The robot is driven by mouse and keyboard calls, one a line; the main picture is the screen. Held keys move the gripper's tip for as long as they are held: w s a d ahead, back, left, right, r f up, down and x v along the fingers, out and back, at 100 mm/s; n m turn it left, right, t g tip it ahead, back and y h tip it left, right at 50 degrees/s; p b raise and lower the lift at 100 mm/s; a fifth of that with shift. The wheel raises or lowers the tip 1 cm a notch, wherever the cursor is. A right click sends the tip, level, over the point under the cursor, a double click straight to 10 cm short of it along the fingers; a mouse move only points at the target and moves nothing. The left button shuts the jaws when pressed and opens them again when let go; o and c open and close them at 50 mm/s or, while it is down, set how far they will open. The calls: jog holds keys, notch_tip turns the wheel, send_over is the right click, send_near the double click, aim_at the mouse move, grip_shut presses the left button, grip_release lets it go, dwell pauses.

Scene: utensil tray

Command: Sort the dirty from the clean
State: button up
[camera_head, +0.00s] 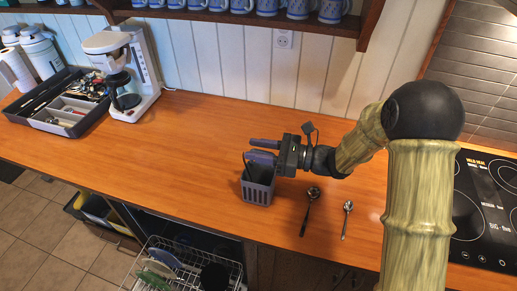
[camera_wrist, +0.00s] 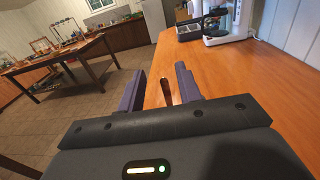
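My gripper (camera_head: 264,149) points left, just above the grey slotted utensil basket (camera_head: 258,190) on the wooden counter. Its two fingers are spread apart in both views. A thin dark utensil (camera_head: 247,164) slants at the basket's mouth, beside the fingers; whether it touches them I cannot tell. A brownish piece (camera_wrist: 166,91) shows between the fingers in the wrist view, too small to name. A dark, larger spoon (camera_head: 308,208) and a small, shinier spoon (camera_head: 346,218) lie right of the basket. A grey utensil tray (camera_head: 70,122) with cutlery stands at the far left.
A white coffee maker (camera_head: 124,70) stands beside the tray. An open dishwasher rack (camera_head: 190,268) with dishes is below the counter's front edge. A black cooktop (camera_head: 485,205) is at the right. Mugs (camera_head: 268,7) line a shelf above. The counter between coffee maker and basket is clear.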

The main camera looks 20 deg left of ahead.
dwell(0.3)
jog(key=w+d+b, duration=0.3)
jog(key=d, duration=1.4)
dwell(0.8)
jog(key=s+d+f+n+h, duration=0.7)
jog(key=s+d+f+h, duration=0.1)
jog(key=s+h, duration=0.3)
jog(key=d+n+t+h, duration=0.5)
jog(key=d+n, duration=0.4)
jog(key=d, duration=0.2)
jog(key=shift+s+r+t+h+p, duration=0.15)
jog(key=shift+r+t+h+p, duration=0.25)
jog(key=shift+h, duration=0.5)
